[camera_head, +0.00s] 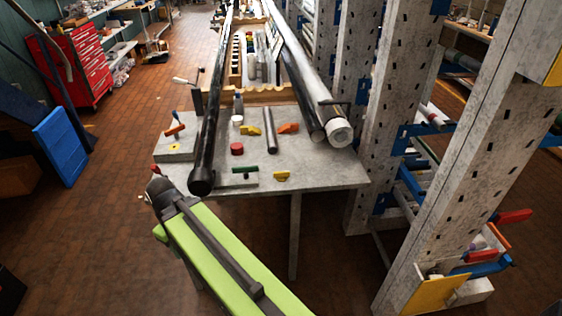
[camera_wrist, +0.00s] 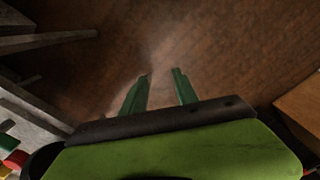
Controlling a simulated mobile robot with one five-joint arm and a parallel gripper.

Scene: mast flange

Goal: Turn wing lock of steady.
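My gripper (camera_wrist: 161,73) shows in the wrist view with its two green fingers apart, nothing between them, and brown floor beyond. In the head view my green arm reaches up to the table's front left corner, its dark end beside the table edge. Several small coloured parts are on the table. A green bar handle (camera_head: 244,170) is near the front edge. I cannot tell which is the steady's wing lock. My gripper appears apart from all of them.
A grey rack (camera_head: 440,170) stands right.

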